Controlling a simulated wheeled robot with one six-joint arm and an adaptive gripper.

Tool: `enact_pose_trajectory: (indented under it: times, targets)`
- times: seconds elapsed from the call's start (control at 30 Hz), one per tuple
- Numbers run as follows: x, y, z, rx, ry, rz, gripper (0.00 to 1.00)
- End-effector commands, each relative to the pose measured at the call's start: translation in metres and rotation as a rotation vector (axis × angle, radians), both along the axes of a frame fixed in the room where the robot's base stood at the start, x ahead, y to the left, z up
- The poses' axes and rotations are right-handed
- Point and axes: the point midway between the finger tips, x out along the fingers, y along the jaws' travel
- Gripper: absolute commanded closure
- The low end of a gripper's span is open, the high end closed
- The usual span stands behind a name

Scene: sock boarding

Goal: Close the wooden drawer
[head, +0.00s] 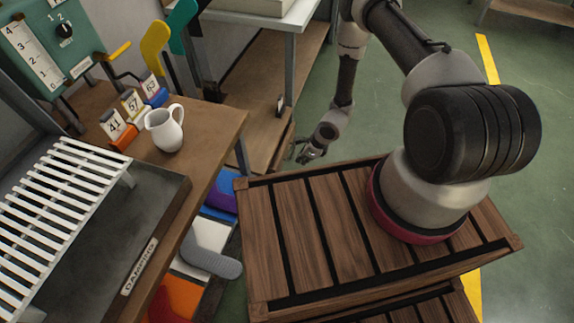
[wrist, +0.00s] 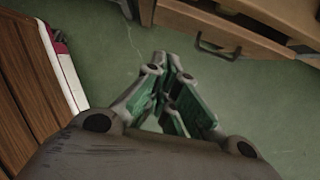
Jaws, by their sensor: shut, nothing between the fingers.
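The wooden drawer (wrist: 190,22) is at the top of the wrist view, with a dark bar handle (wrist: 219,47) on its front. A dark gap shows behind the front, so it stands partly open. In the head view its narrow wooden front (head: 285,146) shows at the end of the low wooden bench, left of my gripper. My gripper (head: 311,153) points down there, close to the drawer. In the wrist view my gripper (wrist: 172,66) is shut with nothing between its fingers, and floor shows between it and the handle. I cannot tell any contact with the drawer.
My base's slatted wooden crate (head: 330,225) is in front. A table (head: 215,135) with a white jug (head: 165,128), number blocks (head: 130,112) and a white rack (head: 60,215) stands left. Coloured bins (head: 215,205) are below it. Green floor (head: 375,110) is clear to the right.

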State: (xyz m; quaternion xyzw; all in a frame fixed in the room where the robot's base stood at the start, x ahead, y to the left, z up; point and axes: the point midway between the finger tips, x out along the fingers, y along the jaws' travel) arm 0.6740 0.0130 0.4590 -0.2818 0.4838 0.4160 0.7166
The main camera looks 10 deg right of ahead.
Motion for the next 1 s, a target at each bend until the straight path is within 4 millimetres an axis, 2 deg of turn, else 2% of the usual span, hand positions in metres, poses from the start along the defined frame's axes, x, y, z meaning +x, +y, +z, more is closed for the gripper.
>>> enact_pose_trajectory:
  times: [0.4,0.63,1.0]
  targets:
    - [0.014,0.029,-0.081,-0.002,0.001,0.004,1.00]
    - [0.031,0.056,-0.079,-0.001,0.000,0.003,1.00]
    - [0.035,0.062,-0.079,-0.001,0.002,0.000,1.00]
